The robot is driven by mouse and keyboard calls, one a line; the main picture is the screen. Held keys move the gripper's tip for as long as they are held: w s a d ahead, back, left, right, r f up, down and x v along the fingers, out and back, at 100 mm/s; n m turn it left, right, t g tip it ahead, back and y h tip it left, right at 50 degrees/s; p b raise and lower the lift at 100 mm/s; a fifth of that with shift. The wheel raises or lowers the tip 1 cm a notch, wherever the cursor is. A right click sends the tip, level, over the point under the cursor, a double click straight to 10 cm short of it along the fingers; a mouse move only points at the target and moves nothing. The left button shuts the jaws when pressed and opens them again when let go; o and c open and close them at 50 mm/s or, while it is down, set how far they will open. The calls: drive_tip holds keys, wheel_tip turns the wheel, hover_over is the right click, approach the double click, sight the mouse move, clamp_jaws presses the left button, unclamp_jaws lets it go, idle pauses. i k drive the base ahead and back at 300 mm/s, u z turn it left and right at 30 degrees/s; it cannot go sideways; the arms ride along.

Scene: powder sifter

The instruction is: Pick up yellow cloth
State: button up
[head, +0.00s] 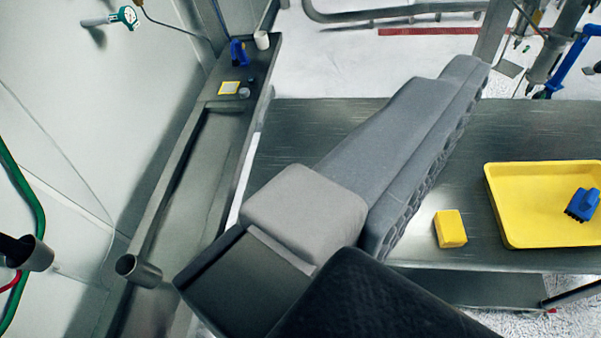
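A small yellow folded piece, which looks like the yellow cloth (450,229), lies on the dark metal table. It is just left of the yellow tray (497,205) and apart from it. It lies to the right of my grey-covered arm, with a bare strip of table between them. No gripper fingers show in the head view, so I cannot see what my gripper holds or where it is.
A blue brush (582,205) lies in the yellow tray. A metal ledge (190,170) along the left wall bears a yellow-edged square (229,88), a blue item (238,53) and a white cup (262,40). Pipes and machinery stand at the upper right.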

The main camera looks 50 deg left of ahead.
sight(449, 231)
drive_tip(key=z, duration=0.05)
drive_tip(key=k, duration=0.45)
drive_tip(key=u, duration=0.35)
drive_tip(key=i, duration=1.4)
drive_tip(key=z, duration=0.5)
